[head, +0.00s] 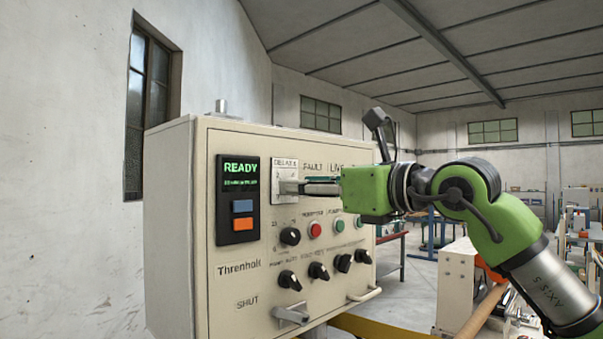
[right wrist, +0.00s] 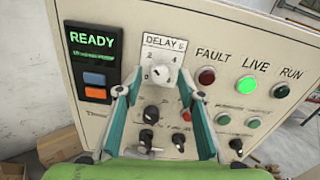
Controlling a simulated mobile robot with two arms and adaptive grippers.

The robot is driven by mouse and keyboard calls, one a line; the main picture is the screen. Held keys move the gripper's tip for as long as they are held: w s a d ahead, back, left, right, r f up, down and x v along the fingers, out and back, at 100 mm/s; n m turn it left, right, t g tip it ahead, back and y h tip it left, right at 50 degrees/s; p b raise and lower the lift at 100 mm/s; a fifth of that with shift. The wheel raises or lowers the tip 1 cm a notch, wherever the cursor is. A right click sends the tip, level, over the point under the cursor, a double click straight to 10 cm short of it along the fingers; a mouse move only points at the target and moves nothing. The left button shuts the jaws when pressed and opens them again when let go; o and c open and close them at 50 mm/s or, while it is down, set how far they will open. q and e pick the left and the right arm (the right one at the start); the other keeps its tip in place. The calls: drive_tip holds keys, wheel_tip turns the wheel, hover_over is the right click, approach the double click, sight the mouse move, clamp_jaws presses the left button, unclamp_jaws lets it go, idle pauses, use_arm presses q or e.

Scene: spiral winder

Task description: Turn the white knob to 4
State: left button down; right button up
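The white knob (right wrist: 161,77) sits on a pale DELAY plate (right wrist: 165,47) with the marks 0, 2 and 4 around it. I cannot tell for sure which mark it points to. In the head view the plate (head: 284,168) shows, with the knob mostly hidden by the fingers. My right gripper (right wrist: 159,84) is open, one finger on each side of the knob, with gaps visible between fingers and knob. In the head view my right gripper (head: 305,187) reaches the panel from the right, level with the knob. My left gripper is out of view.
The cream control box (head: 170,220) carries a READY display (head: 240,171), blue and orange buttons, and lamps; LIVE (right wrist: 246,85) is lit green. Black knobs (head: 290,236) and a red button (head: 315,230) sit below the white knob. A handle (head: 365,294) juts out lower right.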

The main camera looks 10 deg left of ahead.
drive_tip(key=shift+w+a+f, duration=0.1)
drive_tip(key=shift+w+a, duration=0.25)
drive_tip(key=shift+a, duration=0.15)
clamp_jaws()
